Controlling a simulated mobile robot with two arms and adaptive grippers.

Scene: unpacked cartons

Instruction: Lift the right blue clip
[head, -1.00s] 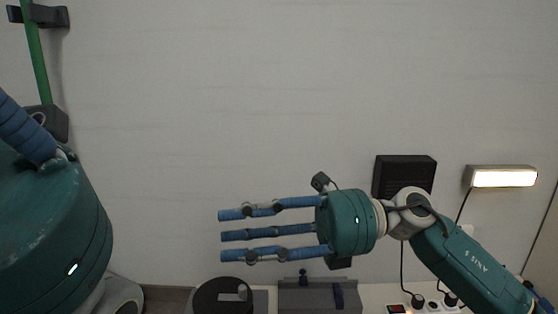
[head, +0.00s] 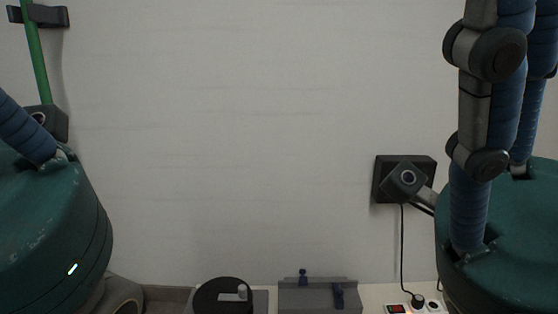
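Two small dark blue clips show low in the head view at a grey box (head: 312,299). The left one (head: 303,277) stands at its back edge; the right one (head: 338,297) is on its front side.
A round black object (head: 215,298) lies left of the grey box. A power strip (head: 415,306) with a plug and cable is to its right. A black wall box (head: 384,172) and a green pole (head: 36,65) are on the pale wall, whose middle is clear.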

